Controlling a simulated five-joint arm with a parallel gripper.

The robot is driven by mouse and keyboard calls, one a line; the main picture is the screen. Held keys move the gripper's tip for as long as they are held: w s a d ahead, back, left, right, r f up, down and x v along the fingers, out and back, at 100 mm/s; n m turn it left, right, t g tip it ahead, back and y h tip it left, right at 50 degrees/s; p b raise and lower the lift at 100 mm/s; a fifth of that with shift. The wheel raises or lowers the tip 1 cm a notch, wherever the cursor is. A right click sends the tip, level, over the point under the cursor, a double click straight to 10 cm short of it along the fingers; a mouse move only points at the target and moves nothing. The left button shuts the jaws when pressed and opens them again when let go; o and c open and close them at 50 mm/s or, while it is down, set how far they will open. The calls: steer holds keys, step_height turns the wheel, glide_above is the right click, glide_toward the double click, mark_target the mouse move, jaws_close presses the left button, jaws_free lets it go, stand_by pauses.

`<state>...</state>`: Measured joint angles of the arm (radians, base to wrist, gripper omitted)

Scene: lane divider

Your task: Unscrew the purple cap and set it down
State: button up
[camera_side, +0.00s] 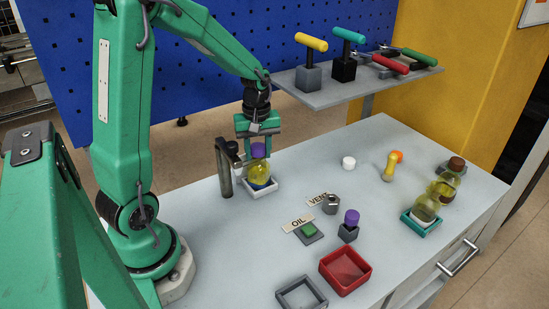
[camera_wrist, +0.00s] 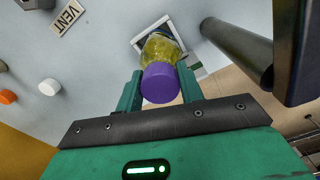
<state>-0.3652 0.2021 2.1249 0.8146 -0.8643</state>
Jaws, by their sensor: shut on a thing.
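A purple cap (camera_side: 258,150) sits at the top of a bottle of yellow liquid (camera_side: 259,173). The bottle stands upright in a white square holder (camera_side: 262,189). My gripper (camera_side: 258,144) comes from above and is shut on the purple cap. In the wrist view the cap (camera_wrist: 160,83) lies between the two green fingers of my gripper (camera_wrist: 161,88), with the bottle (camera_wrist: 160,47) behind it. I cannot tell how far the cap is threaded. A second purple piece (camera_side: 351,217) stands on a small dark block.
A dark post (camera_side: 224,168) with an arm stands close left of the bottle. A red tray (camera_side: 345,269), a grey tray (camera_side: 301,294), a green button (camera_side: 309,231) and a white cap (camera_side: 348,162) lie around.

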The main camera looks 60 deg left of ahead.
steer(key=shift+n, duration=0.4)
steer(key=shift+n, duration=0.8)
steer(key=shift+n, duration=0.8)
steer(key=o, duration=0.6)
steer(key=shift+m, duration=0.3)
steer(key=shift+m, duration=0.6)
